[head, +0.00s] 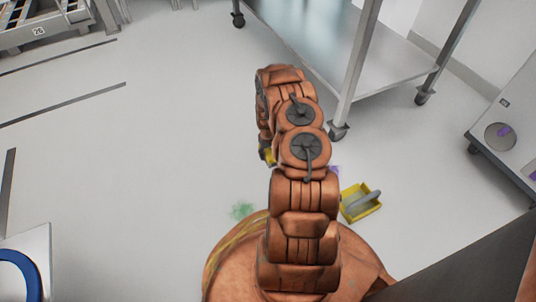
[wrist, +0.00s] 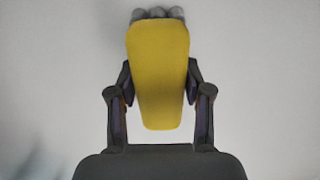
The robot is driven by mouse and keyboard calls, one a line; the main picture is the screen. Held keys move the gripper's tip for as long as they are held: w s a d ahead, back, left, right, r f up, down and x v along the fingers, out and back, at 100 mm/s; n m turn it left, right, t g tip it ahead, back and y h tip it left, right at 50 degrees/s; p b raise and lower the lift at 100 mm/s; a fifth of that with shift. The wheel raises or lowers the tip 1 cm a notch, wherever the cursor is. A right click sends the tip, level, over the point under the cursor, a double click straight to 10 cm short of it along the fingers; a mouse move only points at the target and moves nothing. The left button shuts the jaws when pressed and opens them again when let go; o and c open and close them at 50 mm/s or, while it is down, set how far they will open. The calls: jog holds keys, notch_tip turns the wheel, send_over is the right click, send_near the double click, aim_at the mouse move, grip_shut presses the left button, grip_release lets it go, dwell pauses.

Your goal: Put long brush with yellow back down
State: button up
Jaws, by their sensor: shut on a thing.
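The long brush with the yellow back (wrist: 158,75) fills the middle of the wrist view, its yellow back facing the camera and grey bristle tufts showing at the top edge. My gripper (wrist: 158,88) is shut on it, one finger on each side. The surface behind it is plain pale grey; I cannot tell how far away it is. In the head view only a small yellow bit of the brush (head: 269,156) shows at the left of my arm. My arm hides the rest of the brush and the gripper there.
A yellow bin with a grey handle (head: 361,203) stands on the floor right of my arm. A green stain (head: 242,210) lies left of my base. A wheeled metal table (head: 395,70) stands ahead, a grey cabinet (head: 510,130) at right. The floor at left is largely clear.

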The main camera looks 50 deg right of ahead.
jog(key=shift+f, duration=0.1)
jog(key=o, duration=1)
